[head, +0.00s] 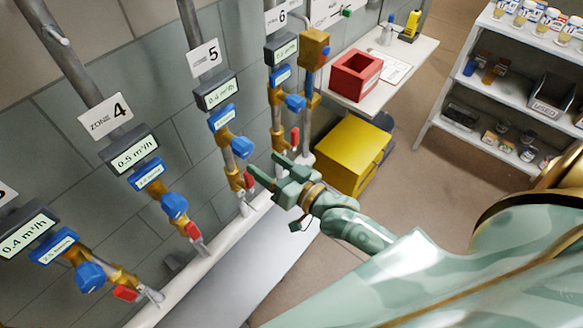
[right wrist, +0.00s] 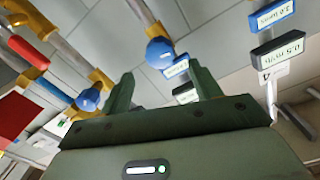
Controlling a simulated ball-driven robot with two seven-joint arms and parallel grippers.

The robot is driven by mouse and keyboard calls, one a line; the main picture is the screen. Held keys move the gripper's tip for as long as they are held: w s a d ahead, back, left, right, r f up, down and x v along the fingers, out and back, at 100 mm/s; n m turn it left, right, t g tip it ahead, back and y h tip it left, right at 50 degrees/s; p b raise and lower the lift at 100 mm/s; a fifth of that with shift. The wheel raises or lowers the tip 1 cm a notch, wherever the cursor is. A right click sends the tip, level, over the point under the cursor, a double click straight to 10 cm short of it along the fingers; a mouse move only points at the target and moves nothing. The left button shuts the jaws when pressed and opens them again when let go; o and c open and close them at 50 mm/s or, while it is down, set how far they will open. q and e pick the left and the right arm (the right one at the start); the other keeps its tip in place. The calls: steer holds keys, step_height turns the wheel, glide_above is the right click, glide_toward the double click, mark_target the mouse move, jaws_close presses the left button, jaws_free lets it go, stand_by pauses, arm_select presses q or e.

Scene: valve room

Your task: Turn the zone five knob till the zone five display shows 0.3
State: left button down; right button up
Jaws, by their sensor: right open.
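The zone 5 sign (head: 204,58) hangs above a dark-framed display (head: 217,93), which appears to read 0.4 m³/h. Below are a blue meter (head: 222,118) and the blue zone five knob (head: 242,147), on a brass fitting. My right gripper (head: 264,164) is open and empty, its fingers pointing left, just below and right of the knob and apart from it. In the right wrist view, the same knob (right wrist: 160,52) appears beyond and between the two fingers; the display (right wrist: 186,93) is partly hidden by a finger. My left gripper is not in view.
Zone 4's blue knob (head: 174,206) stands to the left, and zone 6's blue knob (head: 295,103) to the right. Red lever handles (head: 249,180) sit below the knobs. A yellow box (head: 353,155), a table with a red bin (head: 356,76) and shelves (head: 500,90) stand farther right.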

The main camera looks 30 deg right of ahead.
steer(key=v, duration=0.7)
steer(key=shift+p, duration=0.3)
steer(key=s+d+f+n+g+h, duration=0.1)
steer(key=s+d+f+g, duration=0.15)
steer(key=f, duration=0.65)
steer(key=s+d+f+n+g+h, duration=0.15)
steer(key=s+f, duration=0.25)
steer(key=f, duration=0.4)
steer(key=s+d+f+n+g+h, duration=0.1)
steer(key=s+d+f+g+h, duration=0.15)
steer(key=f, duration=0.65)
steer(key=s+f+g, duration=0.4)
steer(key=s+f, duration=0.4)
steer(key=s, duration=0.5)
steer(key=s+a+f+g, duration=0.1)
steer(key=s+f+g, duration=0.4)
steer(key=s, duration=0.9)
steer(key=shift+a+f+n+h, duration=0.35)
steer(key=shift+f+h, duration=0.05)
steer(key=shift+f, duration=1.05)
